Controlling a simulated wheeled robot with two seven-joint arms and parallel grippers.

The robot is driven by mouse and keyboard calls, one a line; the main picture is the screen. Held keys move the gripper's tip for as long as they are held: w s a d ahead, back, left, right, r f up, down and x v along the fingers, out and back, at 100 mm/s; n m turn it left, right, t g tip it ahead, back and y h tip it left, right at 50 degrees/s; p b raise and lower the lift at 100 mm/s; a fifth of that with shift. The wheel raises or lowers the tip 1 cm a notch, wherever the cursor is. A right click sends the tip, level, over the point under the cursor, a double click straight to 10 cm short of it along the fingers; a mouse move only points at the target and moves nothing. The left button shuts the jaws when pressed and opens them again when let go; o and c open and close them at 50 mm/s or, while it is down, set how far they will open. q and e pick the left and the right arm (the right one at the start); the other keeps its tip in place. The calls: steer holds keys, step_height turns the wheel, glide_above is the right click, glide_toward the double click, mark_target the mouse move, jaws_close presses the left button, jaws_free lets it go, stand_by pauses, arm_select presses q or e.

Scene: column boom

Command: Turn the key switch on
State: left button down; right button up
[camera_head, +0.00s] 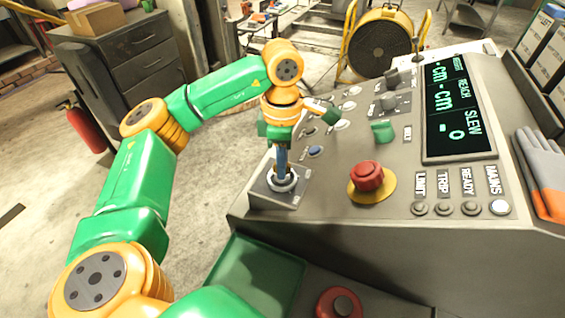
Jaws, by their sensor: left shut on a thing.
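The key switch (282,186) looks to be the round silver collar on a raised grey box at the left front corner of the console. My left gripper (282,168) points straight down at it, with its narrow fingers at the collar. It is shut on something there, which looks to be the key. The fingers and wrist hide the key, so its angle cannot be told. My right gripper is not in view.
The sloped console (335,200) carries a red mushroom button (367,177), a green knob (383,132) and a lit display (458,110). The MAINS lamp (500,207) looks white; the lamps beside it are grey. Gloves (542,165) lie at the right.

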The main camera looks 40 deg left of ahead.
arm_select(q)
steer(key=shift+m, duration=2.6)
steer(key=shift+r+m, duration=0.1)
steer(key=shift+m, duration=2.4)
steer(key=c, duration=0.9)
jaws_free()
steer(key=shift+o, duration=0.2)
step_height(320, 180, up, 6)
steer(key=shift+r+p, duration=0.1)
steer(key=shift+p, duration=0.9)
steer(key=shift+r, duration=0.5)
